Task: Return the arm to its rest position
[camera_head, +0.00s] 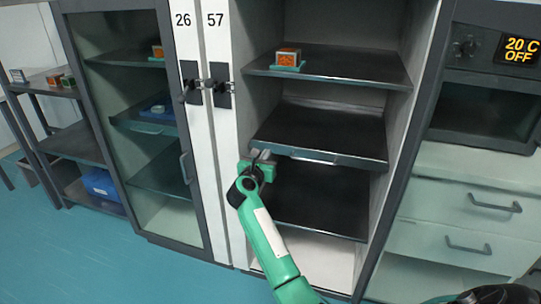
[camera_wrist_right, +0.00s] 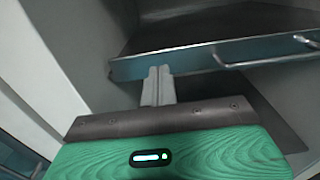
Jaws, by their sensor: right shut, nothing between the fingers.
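My right arm (camera_head: 264,238) is green and reaches up from the bottom of the head view toward the open cabinet. My right gripper (camera_head: 262,156) is at the left front edge of the cabinet's middle shelf (camera_head: 320,131). In the right wrist view the gripper's fingers (camera_wrist_right: 157,84) are together and empty, in front of the shelf's metal front edge. I cannot tell whether they touch it. My left gripper is not in view.
An orange box on a teal base (camera_head: 288,59) sits on the cabinet's top shelf. A glass-door cabinet (camera_head: 150,200) stands on the left. An oven (camera_head: 487,110) reading "20 C OFF" sits above drawers (camera_head: 450,222) on the right. The blue floor (camera_head: 80,250) at lower left is clear.

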